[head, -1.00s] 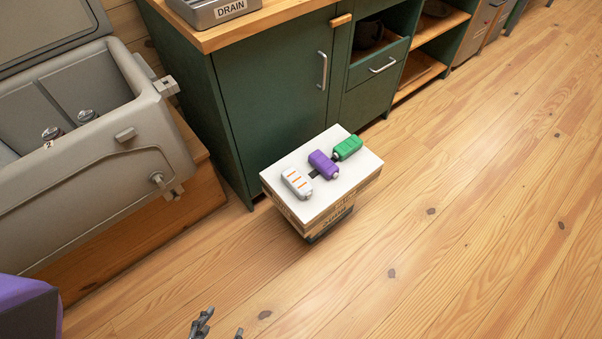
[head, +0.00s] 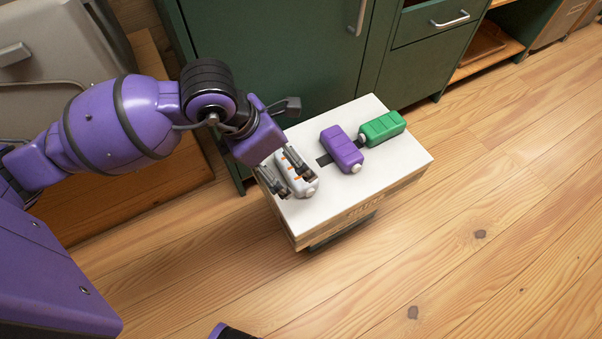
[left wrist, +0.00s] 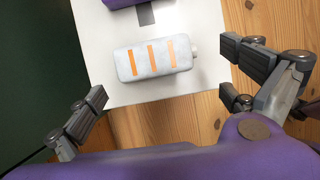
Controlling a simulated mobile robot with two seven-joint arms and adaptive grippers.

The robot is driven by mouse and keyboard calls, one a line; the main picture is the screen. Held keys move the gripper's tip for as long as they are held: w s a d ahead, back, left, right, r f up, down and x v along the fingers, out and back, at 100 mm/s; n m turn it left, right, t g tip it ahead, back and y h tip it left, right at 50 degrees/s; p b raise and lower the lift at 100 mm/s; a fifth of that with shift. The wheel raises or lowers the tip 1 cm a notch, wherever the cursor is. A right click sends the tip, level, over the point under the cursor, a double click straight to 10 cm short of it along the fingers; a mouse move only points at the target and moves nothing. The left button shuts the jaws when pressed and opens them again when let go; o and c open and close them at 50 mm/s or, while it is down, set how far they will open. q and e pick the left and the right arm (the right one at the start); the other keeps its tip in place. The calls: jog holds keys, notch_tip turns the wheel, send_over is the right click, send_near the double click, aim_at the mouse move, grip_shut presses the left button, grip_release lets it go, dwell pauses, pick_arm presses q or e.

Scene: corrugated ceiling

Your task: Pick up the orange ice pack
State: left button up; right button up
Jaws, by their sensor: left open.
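The orange ice pack is a whitish block with orange stripes and a pale cap; it lies on the near left part of the white box top (head: 368,190). In the head view the ice pack (head: 293,160) is partly hidden by my left gripper (head: 294,184), which is open above it with its fingers around it. The left wrist view shows the whole ice pack (left wrist: 155,58) lying flat between and just beyond the spread fingers of the left gripper (left wrist: 166,78). No finger clearly touches it. My right gripper is not in view.
A purple ice pack (head: 342,149) and a green ice pack (head: 382,128) lie to the right on the same box. A dark strip runs beneath them. A green cabinet (head: 270,60) stands close behind the box. The wooden floor (head: 500,200) at right is clear.

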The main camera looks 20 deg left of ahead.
aim_at(288, 169)
pick_arm(q)
jog(key=shift+w+a+f, duration=0.2)
jog(key=shift+w+f, duration=0.15)
jog(key=shift+w, duration=0.1)
jog(key=shift+b+x, duration=0.75)
jog(key=shift+x, duration=0.45)
jog(key=b+x, duration=0.2)
jog(key=x, duration=0.1)
jog(key=shift+w+f, duration=0.2)
jog(key=shift+f, duration=0.05)
jog(key=shift+w+d+f+b, duration=0.15)
jog(key=shift+f+b, duration=0.2)
jog(key=shift+b, duration=0.05)
jog(key=shift+c, duration=1.8)
jog(key=shift+r, duration=0.1)
jog(key=c, duration=0.7)
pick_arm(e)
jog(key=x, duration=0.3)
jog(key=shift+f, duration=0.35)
